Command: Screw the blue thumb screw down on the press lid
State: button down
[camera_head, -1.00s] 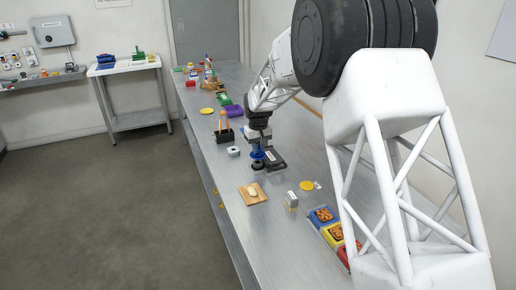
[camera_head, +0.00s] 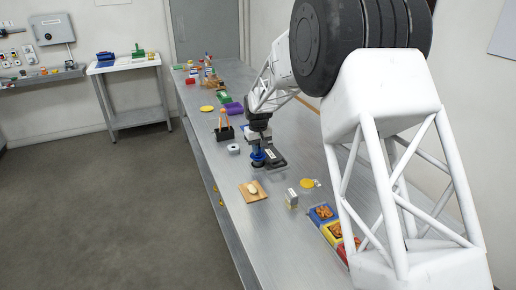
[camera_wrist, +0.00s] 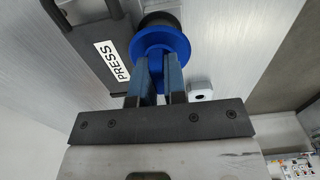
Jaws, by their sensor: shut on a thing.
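The blue thumb screw (camera_wrist: 160,39) has a round blue flange and shows at the top middle of the wrist view, with a dark round part beyond it. My gripper (camera_wrist: 160,66) is shut on the screw, its two blue-grey fingers reaching up to it. In the head view my gripper (camera_head: 257,146) points down over the press, with the blue screw (camera_head: 257,158) below it. The dark press (camera_head: 276,158) sits on the bench, and its body with a "PRESS" label shows at upper left in the wrist view (camera_wrist: 88,38). The screw's thread and its seating in the lid are hidden.
A small white block with a dark hole (camera_head: 233,149) stands left of the press. A wooden board (camera_head: 253,191) with a pale piece lies in front. A clear container (camera_head: 291,198), a yellow disc (camera_head: 307,183) and coloured trays (camera_head: 322,213) stand nearer. Behind is a black holder (camera_head: 224,133).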

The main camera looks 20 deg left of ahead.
jog(key=shift+f, duration=0.85)
jog(key=c, duration=1.1)
grip_release()
jog(key=shift+r, duration=0.1)
jog(key=shift+r, duration=3.8)
